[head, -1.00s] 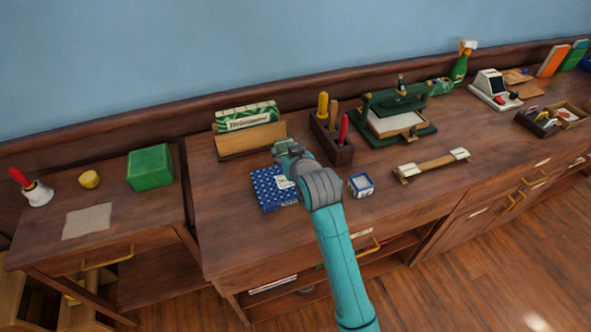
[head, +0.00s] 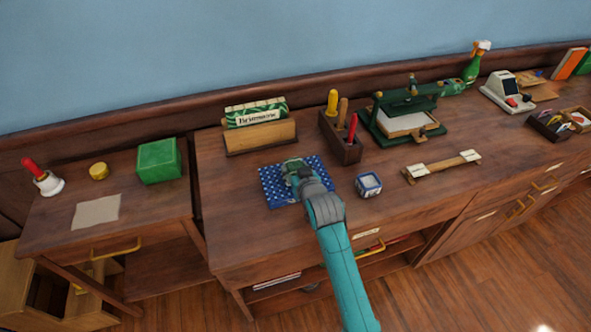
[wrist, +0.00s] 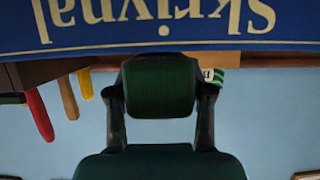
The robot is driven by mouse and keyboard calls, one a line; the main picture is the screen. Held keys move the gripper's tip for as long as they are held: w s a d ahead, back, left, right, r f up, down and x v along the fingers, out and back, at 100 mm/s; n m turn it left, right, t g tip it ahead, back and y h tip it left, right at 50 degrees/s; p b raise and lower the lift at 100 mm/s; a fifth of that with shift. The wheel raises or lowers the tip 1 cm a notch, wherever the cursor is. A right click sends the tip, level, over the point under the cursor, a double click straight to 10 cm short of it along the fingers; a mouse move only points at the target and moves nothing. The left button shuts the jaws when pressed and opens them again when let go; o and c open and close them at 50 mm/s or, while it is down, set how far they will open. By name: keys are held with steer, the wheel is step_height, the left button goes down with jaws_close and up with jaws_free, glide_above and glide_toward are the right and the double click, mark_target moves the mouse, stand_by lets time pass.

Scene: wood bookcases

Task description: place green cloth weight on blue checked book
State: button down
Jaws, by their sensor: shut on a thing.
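The blue checked book (head: 271,191) lies flat on the desk in the head view. Its blue edge with upside-down lettering (wrist: 200,40) fills the top of the wrist view. My gripper (head: 291,168) is over the book, and it shows in the wrist view too (wrist: 160,95). It is shut on the green cloth weight (wrist: 160,88), a dark green ribbed block between the two fingers. In the wrist view the weight's upper edge meets the book's lower edge; I cannot tell if they touch. In the head view my gripper mostly hides the weight.
Behind the book stands a wooden card holder (head: 262,138). A wooden tool block (head: 342,145) with coloured handles is at its right. A small blue and white box (head: 369,185) sits right of my arm. A green box (head: 158,161) stands on the lower left table.

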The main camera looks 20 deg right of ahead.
steer(key=shift+c, duration=2.2)
jaws_free()
steer(key=shift+f, duration=0.1)
steer(key=shift+s+r, duration=0.2)
steer(key=v, duration=1.1)
steer(key=shift+s+r, duration=0.2)
steer(key=shift+s, duration=0.1)
steer(key=shift+f, duration=0.1)
